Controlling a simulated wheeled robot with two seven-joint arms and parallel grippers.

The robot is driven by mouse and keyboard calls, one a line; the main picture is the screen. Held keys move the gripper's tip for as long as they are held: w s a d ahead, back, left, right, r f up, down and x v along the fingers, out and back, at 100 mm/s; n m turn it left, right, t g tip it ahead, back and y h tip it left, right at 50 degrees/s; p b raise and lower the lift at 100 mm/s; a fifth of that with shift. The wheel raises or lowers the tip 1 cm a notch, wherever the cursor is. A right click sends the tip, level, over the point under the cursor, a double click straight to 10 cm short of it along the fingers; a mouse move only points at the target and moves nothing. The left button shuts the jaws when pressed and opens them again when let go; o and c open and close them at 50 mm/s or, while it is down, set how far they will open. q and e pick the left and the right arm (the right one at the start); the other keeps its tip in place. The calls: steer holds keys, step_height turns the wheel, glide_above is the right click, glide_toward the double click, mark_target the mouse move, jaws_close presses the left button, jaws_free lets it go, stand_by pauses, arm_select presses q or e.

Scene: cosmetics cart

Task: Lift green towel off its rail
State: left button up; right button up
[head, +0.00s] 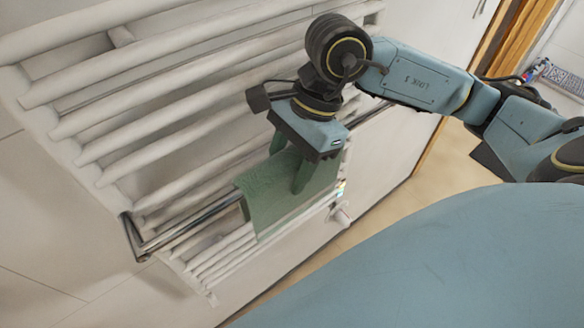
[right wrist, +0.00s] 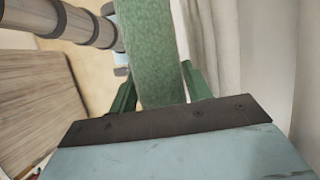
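The green towel (head: 262,203) hangs folded over a chrome rail (head: 195,220) in front of a white towel radiator. My right gripper (head: 288,170) points down at the towel's right part. Its two green fingers are apart, one in front of the towel and one behind. In the right wrist view the towel (right wrist: 152,45) runs between the fingers of the right gripper (right wrist: 158,85), which look open, with a gap at the left finger. The rear finger's tip is partly hidden in the head view. My left gripper is not in view.
The white radiator (head: 150,110) with several slanted bars stands close behind the rail. A white valve (head: 343,216) sticks out at its lower right. A wooden door frame (head: 515,40) is at the upper right, with open floor (head: 400,215) before it.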

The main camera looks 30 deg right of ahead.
steer(key=c, duration=0.9)
steer(key=shift+c, duration=0.2)
steer(key=shift+r, duration=0.1)
